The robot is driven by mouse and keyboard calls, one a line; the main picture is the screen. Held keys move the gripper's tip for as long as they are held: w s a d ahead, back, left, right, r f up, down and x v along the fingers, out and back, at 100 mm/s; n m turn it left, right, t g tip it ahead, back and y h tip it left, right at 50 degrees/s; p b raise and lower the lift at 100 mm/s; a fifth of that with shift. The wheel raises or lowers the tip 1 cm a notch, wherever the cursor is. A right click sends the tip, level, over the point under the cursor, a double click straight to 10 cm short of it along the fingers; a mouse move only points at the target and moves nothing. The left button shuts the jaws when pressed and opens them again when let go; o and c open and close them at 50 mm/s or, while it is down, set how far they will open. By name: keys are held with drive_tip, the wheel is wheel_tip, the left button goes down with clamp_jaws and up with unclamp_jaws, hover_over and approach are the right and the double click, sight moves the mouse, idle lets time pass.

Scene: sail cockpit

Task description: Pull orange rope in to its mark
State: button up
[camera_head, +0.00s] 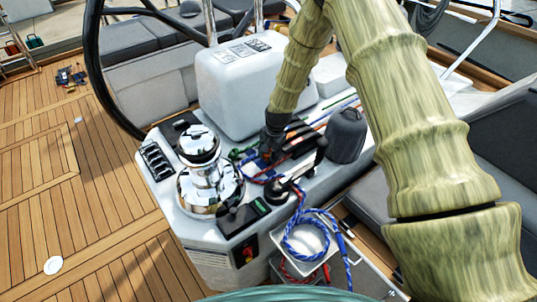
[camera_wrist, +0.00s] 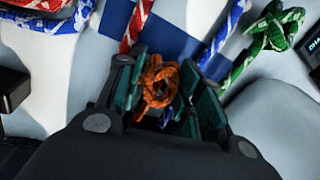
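The orange rope shows in the wrist view as a knotted end (camera_wrist: 160,80) between my gripper's dark green finger pads. My gripper (camera_wrist: 165,92) is closed in on the knot, with a pad against each side of it. In the head view my gripper (camera_head: 272,140) points down at the row of ropes beside the winch, and an orange length of the rope (camera_head: 318,122) runs back from there. The mark on the orange rope cannot be made out.
A chrome winch (camera_head: 205,165) stands left of my gripper, and a dark grey cylinder (camera_head: 346,135) stands to its right. Red, blue and green ropes lie close around the gripper. A blue rope coil (camera_head: 306,238) hangs over an open bin in front. The wooden deck (camera_head: 70,200) at left is mostly clear.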

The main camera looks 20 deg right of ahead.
clamp_jaws()
drive_tip(key=shift+s+a, duration=0.45)
drive_tip(key=shift+a, duration=0.75)
drive_tip(key=shift+s+a, duration=0.45)
drive_tip(key=shift+a, duration=0.75)
drive_tip(key=shift+s+a, duration=0.45)
drive_tip(key=shift+a, duration=0.75)
drive_tip(key=o, duration=0.9)
unclamp_jaws()
drive_tip(key=shift+c, duration=0.2)
drive_tip(key=shift+r, duration=0.15)
drive_tip(key=shift+d+r, duration=0.1)
drive_tip(key=shift+r, duration=0.2)
wheel_tip(320, 180, up, 11)
drive_tip(key=s+d, duration=0.1)
drive_tip(key=shift+s, duration=0.4)
